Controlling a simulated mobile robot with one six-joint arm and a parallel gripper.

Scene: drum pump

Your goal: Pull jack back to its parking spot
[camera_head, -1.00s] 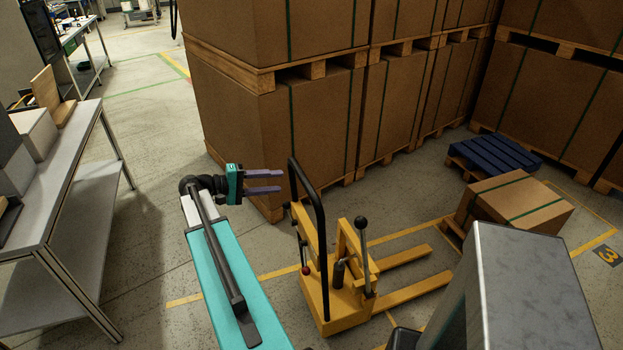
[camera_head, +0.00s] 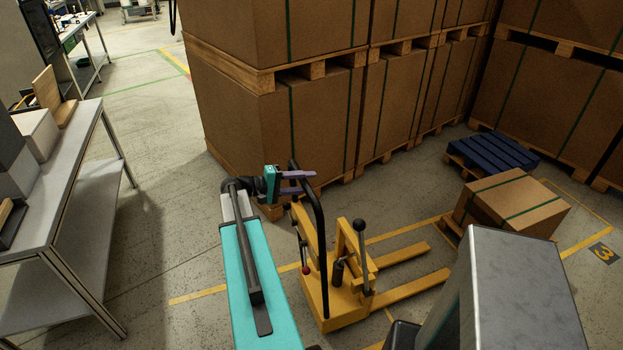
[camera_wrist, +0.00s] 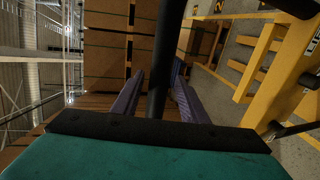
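The yellow jack (camera_head: 336,300) stands on the floor with its two forks pointing right. Its black looped handle (camera_head: 321,235) rises at its left end. My gripper (camera_head: 303,183) is at the upper part of the handle, with its purple fingers pointing right. In the wrist view the handle bar (camera_wrist: 164,60) runs between the two fingers of my gripper (camera_wrist: 158,90), with a gap on either side. The gripper is open. The jack's yellow frame (camera_wrist: 262,60) shows at the right there. Which floor marking is the parking spot, I cannot tell.
Stacked cartons on pallets (camera_head: 315,125) stand behind the jack. A strapped carton (camera_head: 512,205) and a blue pallet (camera_head: 495,150) are to the right, near a floor marking "3" (camera_head: 603,252). A metal table (camera_head: 65,190) stands left. The floor between table and jack is free.

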